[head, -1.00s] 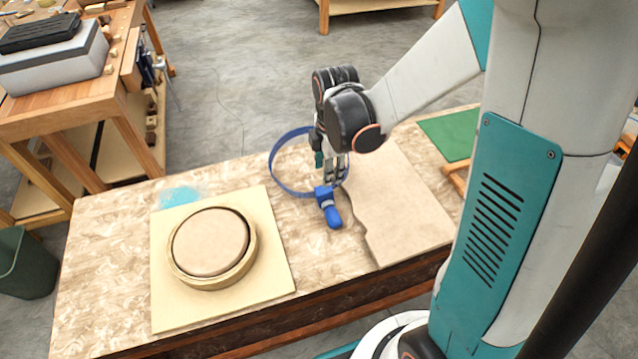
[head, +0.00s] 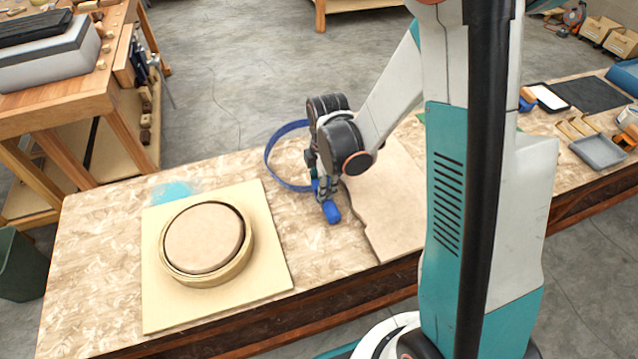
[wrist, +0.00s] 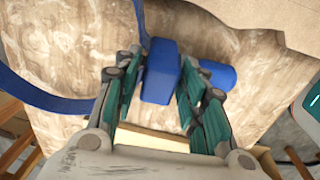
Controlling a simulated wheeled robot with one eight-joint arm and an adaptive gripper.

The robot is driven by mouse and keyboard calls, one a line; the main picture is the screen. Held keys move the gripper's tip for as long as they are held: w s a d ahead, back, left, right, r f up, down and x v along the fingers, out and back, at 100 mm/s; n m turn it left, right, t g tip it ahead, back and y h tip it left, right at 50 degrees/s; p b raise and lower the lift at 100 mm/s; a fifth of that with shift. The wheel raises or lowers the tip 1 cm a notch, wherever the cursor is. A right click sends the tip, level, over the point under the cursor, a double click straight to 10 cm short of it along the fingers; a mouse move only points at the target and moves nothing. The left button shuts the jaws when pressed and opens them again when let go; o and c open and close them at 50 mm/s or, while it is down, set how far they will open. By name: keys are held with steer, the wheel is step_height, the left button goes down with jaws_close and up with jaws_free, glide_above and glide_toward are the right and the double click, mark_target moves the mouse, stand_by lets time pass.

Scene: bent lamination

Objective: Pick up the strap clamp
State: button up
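The strap clamp has a blue block (wrist: 160,72) with a blue handle (head: 331,211) and a thin blue band (head: 268,160) standing in a loop. It rests on the mottled workbench, beside the tan board. My gripper (head: 323,187) points down over the clamp's block in the head view. In the wrist view my gripper (wrist: 163,58) has one finger on each side of the block, close to it, with narrow gaps seeming to show. It looks open around the block. The fingertips' contact is partly hidden in the head view.
A round form (head: 203,237) on a pale square board (head: 268,270) lies left of the clamp. A tan irregular board (head: 392,215) lies right of it. Trays (head: 598,151) and tools are farther right. A side bench (head: 60,103) stands at left.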

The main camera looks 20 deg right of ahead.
steer(key=shift+c, duration=0.3)
steer(key=c, duration=0.7)
steer(key=shift+r, duration=0.1)
